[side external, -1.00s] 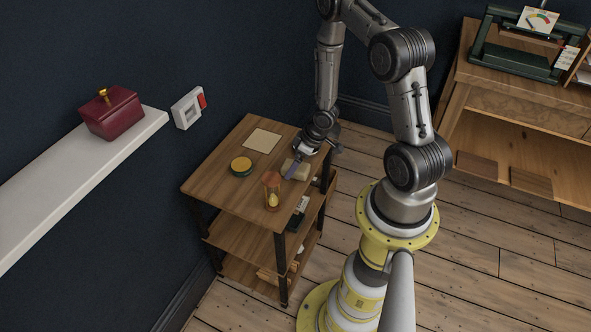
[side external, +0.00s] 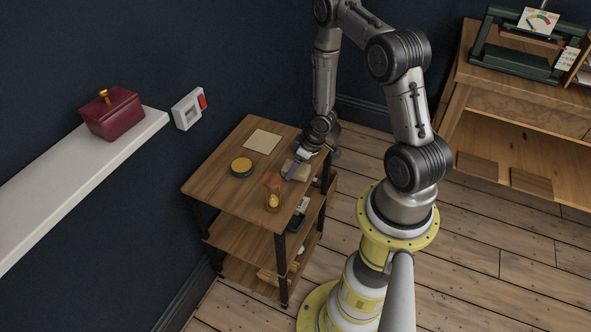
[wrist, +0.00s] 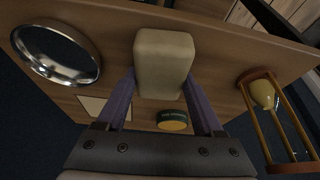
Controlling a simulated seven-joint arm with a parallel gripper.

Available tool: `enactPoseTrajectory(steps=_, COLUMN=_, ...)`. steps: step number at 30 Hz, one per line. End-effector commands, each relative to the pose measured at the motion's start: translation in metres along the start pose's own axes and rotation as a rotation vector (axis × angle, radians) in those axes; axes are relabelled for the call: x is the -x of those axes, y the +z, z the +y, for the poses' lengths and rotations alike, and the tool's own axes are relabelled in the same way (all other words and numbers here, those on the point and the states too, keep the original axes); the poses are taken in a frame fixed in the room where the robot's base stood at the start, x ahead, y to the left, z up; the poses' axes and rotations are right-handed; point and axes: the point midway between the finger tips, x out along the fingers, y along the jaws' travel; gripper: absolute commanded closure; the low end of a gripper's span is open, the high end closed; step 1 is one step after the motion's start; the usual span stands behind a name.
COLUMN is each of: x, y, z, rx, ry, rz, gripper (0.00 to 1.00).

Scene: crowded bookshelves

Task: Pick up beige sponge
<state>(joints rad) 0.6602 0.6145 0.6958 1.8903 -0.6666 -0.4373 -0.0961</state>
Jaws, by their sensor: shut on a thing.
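The beige sponge (wrist: 163,62) is a pale block with rounded edges, seen between the purple fingers of my gripper (wrist: 162,80) in the wrist view. The fingers are shut on its two sides. In the side view the sponge (side external: 301,172) is at the right part of the small wooden table's top, partly hidden by my gripper (side external: 292,170). I cannot tell whether it touches the tabletop or is slightly above it.
An hourglass (side external: 272,193) stands close by, near the table's front edge. A round green-and-yellow tin (side external: 241,166) and a flat beige sheet (side external: 263,141) lie on the tabletop (side external: 222,191). A silver-rimmed round object (wrist: 57,53) shows in the wrist view.

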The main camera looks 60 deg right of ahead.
Motion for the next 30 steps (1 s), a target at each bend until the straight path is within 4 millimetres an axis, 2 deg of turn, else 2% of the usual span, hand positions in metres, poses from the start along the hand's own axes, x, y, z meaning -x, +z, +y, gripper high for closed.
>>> enactPoseTrajectory(steps=7, x=0.005, y=-0.002, z=0.000, rx=0.000, ry=0.000, rz=0.000, gripper=0.84)
enactPoseTrajectory(steps=11, x=0.018, y=-0.009, z=0.001, rx=0.001, ry=0.003, rz=0.004, gripper=0.84)
enactPoseTrajectory(steps=13, x=0.030, y=-0.013, z=0.001, rx=0.002, ry=0.003, rz=0.004, gripper=0.84)
enactPoseTrajectory(steps=17, x=0.057, y=-0.006, z=-0.011, rx=0.000, ry=0.001, rz=0.001, gripper=0.84)
enactPoseTrajectory(steps=22, x=0.102, y=0.003, z=-0.028, rx=0.000, ry=0.004, rz=0.004, gripper=0.84)
enactPoseTrajectory(steps=30, x=0.141, y=0.038, z=-0.060, rx=-0.002, ry=0.001, rz=0.001, gripper=0.84)
